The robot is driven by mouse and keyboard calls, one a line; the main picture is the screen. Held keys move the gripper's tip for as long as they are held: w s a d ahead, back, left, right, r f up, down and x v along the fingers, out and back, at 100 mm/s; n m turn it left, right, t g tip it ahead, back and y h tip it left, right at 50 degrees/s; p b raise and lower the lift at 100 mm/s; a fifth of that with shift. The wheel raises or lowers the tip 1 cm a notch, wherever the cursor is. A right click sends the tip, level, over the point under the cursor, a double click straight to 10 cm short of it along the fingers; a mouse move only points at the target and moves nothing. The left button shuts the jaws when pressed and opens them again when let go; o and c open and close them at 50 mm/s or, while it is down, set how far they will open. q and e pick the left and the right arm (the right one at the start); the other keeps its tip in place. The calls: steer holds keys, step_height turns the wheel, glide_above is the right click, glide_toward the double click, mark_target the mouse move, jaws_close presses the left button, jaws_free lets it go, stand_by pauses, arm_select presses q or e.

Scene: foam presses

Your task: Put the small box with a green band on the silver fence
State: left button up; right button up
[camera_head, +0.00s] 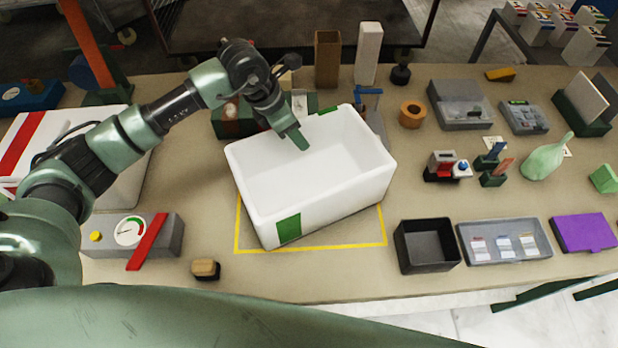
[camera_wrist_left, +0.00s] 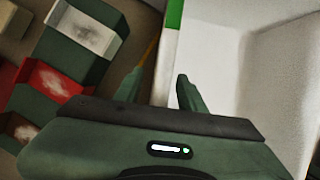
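My left gripper (camera_head: 299,138) hangs over the far rim of a large white open box (camera_head: 262,222) with green patches. The white box wall (camera_wrist_left: 215,70) lies beside the right finger. A grey upright piece (camera_head: 376,122) stands behind the white box and may be the silver fence. My right gripper is not in view.
A yellow outline (camera_head: 310,247) surrounds the white box's base. A brown block (camera_head: 327,60) and a white block (camera_head: 368,54) stand tall at the back. A black bin (camera_head: 425,246) and grey tray (camera_head: 505,241) lie right. A gauge box (camera_head: 135,236) lies left.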

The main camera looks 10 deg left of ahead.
arm_select(q)
jaws_close()
stand_by(1.4)
